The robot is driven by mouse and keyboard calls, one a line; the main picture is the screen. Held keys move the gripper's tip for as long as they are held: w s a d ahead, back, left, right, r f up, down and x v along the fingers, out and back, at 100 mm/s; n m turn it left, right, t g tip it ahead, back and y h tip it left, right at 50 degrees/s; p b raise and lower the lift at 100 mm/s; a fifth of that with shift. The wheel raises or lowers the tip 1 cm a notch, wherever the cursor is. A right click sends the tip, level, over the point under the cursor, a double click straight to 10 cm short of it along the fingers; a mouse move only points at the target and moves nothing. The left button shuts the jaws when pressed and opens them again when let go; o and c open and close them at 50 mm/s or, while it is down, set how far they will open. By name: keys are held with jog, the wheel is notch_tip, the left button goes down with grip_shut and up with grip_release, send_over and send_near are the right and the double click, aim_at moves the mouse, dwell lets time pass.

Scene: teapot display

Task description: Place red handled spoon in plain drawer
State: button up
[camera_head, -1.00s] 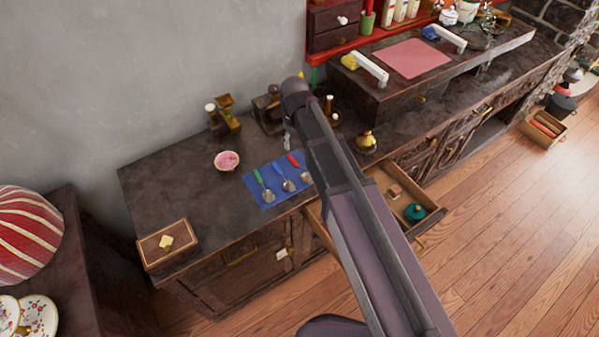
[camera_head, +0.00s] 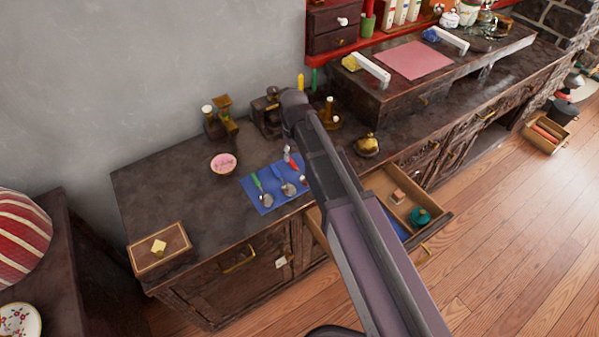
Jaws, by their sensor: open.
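The red handled spoon (camera_head: 294,163) lies on the blue cloth (camera_head: 262,198) on the dark counter, at the right of the spoons there. My gripper (camera_head: 288,153) is small in view below the end of my arm, close to the red handle, open and empty. I cannot tell whether it touches the handle. A drawer (camera_head: 378,184) stands open below the counter, partly hidden by my arm. It holds a teal lidded pot (camera_head: 419,216), a small light block (camera_head: 398,197) and something blue. I cannot tell whether it is the plain drawer.
A green handled spoon (camera_head: 257,184) and a blue handled spoon (camera_head: 283,182) lie beside it. A pink bowl (camera_head: 223,163) and a wooden box (camera_head: 159,248) stand to the left. A grinder and bottles stand behind my gripper. A brass pot (camera_head: 367,144) stands right.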

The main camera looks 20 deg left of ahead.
aim_at(295, 166)
jog(key=shift+f, duration=0.1)
jog(key=shift+f+b, duration=2.55)
jog(key=shift+b, duration=0.1)
jog(key=shift+c, duration=0.2)
grip_shut()
